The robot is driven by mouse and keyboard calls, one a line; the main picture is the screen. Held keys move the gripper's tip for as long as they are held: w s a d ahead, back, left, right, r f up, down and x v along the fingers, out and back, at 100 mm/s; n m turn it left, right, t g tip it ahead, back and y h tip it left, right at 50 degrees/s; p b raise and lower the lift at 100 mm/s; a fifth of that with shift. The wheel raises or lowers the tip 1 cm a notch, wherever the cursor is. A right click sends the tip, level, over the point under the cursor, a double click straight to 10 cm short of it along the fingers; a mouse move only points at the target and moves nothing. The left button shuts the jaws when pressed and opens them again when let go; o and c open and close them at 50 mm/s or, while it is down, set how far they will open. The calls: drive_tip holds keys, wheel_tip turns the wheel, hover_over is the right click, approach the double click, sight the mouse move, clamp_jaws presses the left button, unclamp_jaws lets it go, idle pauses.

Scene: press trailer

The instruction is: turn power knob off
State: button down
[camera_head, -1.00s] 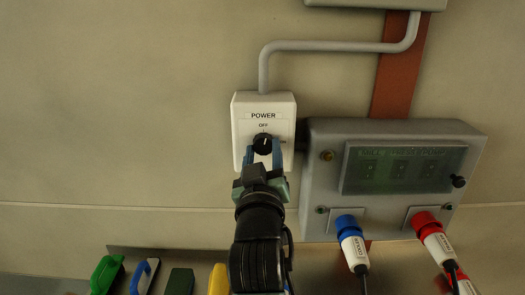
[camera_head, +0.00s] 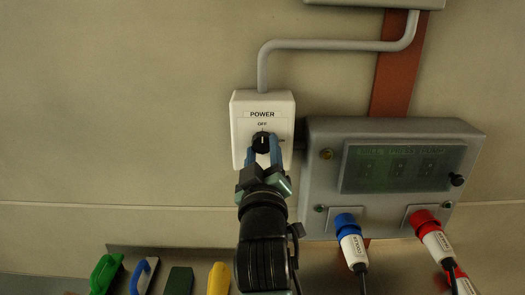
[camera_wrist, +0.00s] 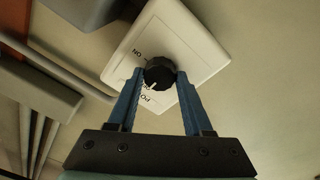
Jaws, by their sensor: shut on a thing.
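The black round power knob (camera_head: 260,142) sits on a white box (camera_head: 241,106) labelled POWER, with OFF printed above the knob. My gripper (camera_head: 262,157) reaches up from below with its blue fingers on either side of the knob, shut on it. In the wrist view the knob (camera_wrist: 160,72) lies between the two blue fingertips (camera_wrist: 160,80), and its white pointer line faces the printed OFF lettering. In the head view the white line points up toward OFF. The ON mark shows in the wrist view on the white box (camera_wrist: 193,48).
A grey panel (camera_head: 322,170) with a dark display window stands right of the white box. Blue (camera_head: 347,226) and red (camera_head: 424,222) plugs with cables sit below it. A grey conduit (camera_head: 330,45) runs above. Coloured handled tools, including a green one (camera_head: 105,272), line the bottom left.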

drive_tip(key=shift+c, duration=1.6)
unclamp_jaws()
drive_tip(key=s+f+b, duration=0.1)
drive_tip(key=s+b, duration=0.2)
drive_tip(key=s, duration=1)
drive_tip(key=shift+f+b, duration=0.3)
drive_tip(key=shift+w, duration=0.1)
drive_tip(key=s+r+m+t, duration=0.3)
drive_tip(key=s+r+t, duration=0.1)
drive_tip(key=r, duration=0.8)
drive_tip(key=s+r+m+t, duration=0.4)
drive_tip(key=s+r, duration=0.3)
drive_tip(key=r, duration=0.6)
drive_tip(key=shift+r, duration=0.2)
